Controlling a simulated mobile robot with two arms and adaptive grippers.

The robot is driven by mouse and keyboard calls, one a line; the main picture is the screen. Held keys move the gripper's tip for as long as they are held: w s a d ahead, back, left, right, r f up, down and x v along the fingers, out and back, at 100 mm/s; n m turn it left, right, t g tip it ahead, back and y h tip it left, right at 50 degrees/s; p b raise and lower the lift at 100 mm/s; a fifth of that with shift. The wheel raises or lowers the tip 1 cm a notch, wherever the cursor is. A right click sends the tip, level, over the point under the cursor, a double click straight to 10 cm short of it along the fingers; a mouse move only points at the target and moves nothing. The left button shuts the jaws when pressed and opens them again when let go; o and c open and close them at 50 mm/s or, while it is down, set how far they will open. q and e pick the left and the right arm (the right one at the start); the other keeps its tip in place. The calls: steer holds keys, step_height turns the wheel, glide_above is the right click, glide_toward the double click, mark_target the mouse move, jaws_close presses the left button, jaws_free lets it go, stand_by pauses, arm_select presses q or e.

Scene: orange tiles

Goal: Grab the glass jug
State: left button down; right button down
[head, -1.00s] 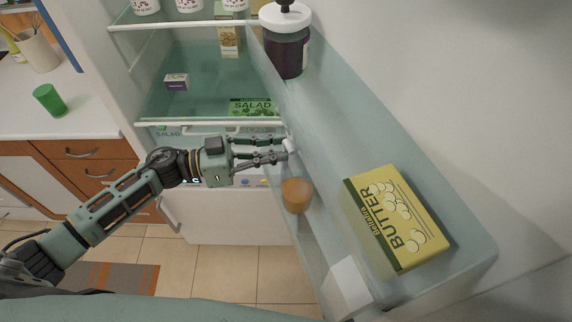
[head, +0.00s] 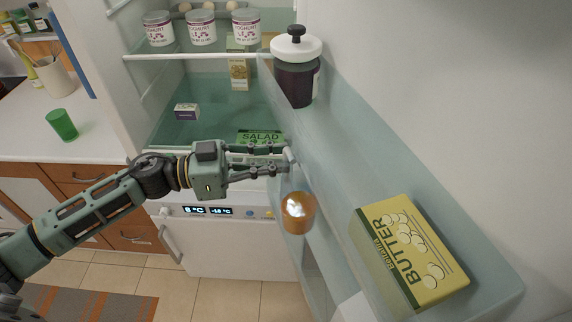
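The vessel that best fits the glass jug is a dark, rounded container (head: 295,84) with a white lid and black knob. It stands upright on an upper shelf of the open fridge door. My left gripper (head: 288,158) is below it in the picture, at the inner edge of the door. Its two fingers are apart, with a small pale piece at their tips, and it does not touch the vessel. My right gripper is not in view.
The open fridge door (head: 380,165) fills the right side. It carries a butter box (head: 412,252) and an amber round object (head: 298,212). Yoghurt cups (head: 201,28) and a salad pack (head: 260,137) are inside the fridge. A green cup (head: 62,125) stands on the left counter.

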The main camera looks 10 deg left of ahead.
arm_select(q)
steer(key=s+d+p+v, duration=0.1)
steer(key=s+v, duration=0.2)
steer(key=v, duration=1.5)
stand_by(0.4)
steer(key=shift+f, duration=0.2)
stand_by(0.3)
